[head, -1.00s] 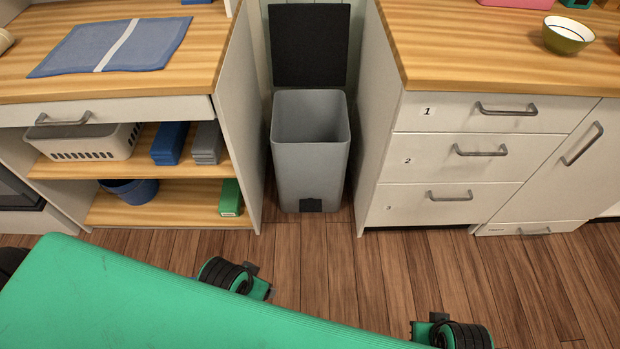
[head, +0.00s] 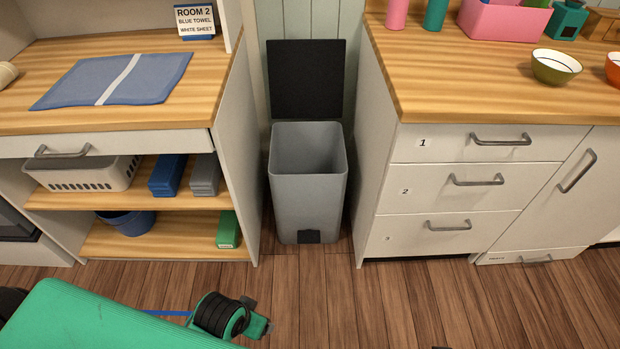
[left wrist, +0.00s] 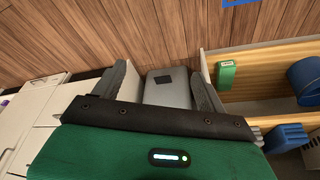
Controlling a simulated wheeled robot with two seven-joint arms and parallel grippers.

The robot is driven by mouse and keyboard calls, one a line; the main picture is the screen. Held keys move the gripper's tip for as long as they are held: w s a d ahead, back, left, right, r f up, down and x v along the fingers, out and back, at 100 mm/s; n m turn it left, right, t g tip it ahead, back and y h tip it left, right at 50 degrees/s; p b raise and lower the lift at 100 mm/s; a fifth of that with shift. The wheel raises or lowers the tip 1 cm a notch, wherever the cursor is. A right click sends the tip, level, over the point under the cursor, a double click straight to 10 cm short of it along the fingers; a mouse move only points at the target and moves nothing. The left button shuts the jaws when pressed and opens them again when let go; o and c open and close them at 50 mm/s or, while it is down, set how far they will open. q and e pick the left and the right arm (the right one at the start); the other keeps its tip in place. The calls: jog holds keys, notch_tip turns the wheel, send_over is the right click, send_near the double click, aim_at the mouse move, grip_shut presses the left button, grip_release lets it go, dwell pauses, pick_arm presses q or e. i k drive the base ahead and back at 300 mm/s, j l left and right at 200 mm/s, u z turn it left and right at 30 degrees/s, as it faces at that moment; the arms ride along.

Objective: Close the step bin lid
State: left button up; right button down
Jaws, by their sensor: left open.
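The step bin (head: 308,200) is a grey, open-topped bin on the floor in the gap between two cabinets. Its black lid (head: 306,80) stands upright behind the opening, so the bin is open. A small black pedal (head: 309,237) is at the bottom of its front. In the left wrist view the bin (left wrist: 168,87) shows between the fingers of my left gripper (left wrist: 163,80). The gripper is open, with nothing held; its distance from the bin is hard to tell. The lid is not clear in that view. My right gripper is in neither view.
A left cabinet (head: 229,150) and a right drawer cabinet (head: 450,190) closely flank the bin. A blue towel (head: 115,80) lies on the left counter; bowls and a pink box (head: 503,22) stand on the right one.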

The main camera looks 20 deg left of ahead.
aim_at(307, 76)
jog(key=i+j, duration=0.7)
jog(key=j, duration=0.15)
